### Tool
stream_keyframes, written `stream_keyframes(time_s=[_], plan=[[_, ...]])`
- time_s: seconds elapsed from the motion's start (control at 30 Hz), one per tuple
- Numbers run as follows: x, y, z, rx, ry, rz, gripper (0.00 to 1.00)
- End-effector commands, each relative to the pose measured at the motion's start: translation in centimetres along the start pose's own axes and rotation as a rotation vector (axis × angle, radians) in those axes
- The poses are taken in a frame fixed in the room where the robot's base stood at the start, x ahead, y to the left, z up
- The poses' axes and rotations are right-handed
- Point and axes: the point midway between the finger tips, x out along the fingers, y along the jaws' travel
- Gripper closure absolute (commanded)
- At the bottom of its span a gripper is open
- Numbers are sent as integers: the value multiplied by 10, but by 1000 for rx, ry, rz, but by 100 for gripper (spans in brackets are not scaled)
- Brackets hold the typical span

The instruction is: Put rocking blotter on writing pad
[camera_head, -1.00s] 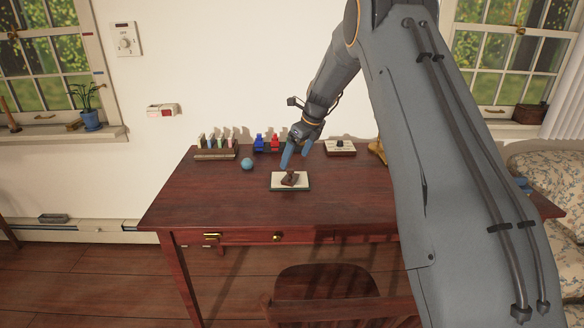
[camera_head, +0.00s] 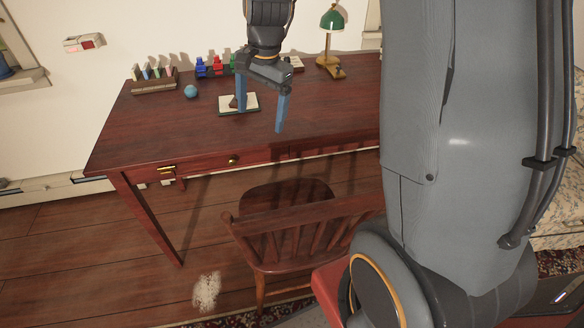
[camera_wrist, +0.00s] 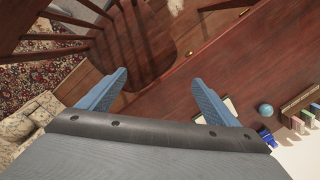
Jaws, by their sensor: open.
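The writing pad (camera_head: 251,100), pale with a dark edge, lies on the desk. A pale corner of the pad (camera_wrist: 230,104) shows beside the right finger there; the blotter is hidden.
The desk (camera_head: 140,115) holds a blue ball (camera_head: 191,91), a rack (camera_head: 154,87), blue and red bottles (camera_head: 201,68) and a green lamp (camera_head: 332,20) along its back. A wooden chair (camera_head: 285,235) stands in front. The desk's left front is clear.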

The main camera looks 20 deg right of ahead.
Motion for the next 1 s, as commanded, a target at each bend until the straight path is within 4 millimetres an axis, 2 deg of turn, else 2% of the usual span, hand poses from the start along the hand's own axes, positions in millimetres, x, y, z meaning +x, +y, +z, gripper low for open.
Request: stream_keyframes(time_s=[0.03, 0.2, 0.3, 0.4, 0.57, 1.0], plan=[[-3, 26, 19, -138, 0, 20, 16], [-4, 101, 70, -598, -16, 81, 16], [-3, 135, 91, -796, -31, 105, 16], [-2, 157, 104, -923, -44, 119, 16], [-1, 169, 112, -998, -53, 128, 16], [-1, 168, 111, -995, -53, 127, 16]])
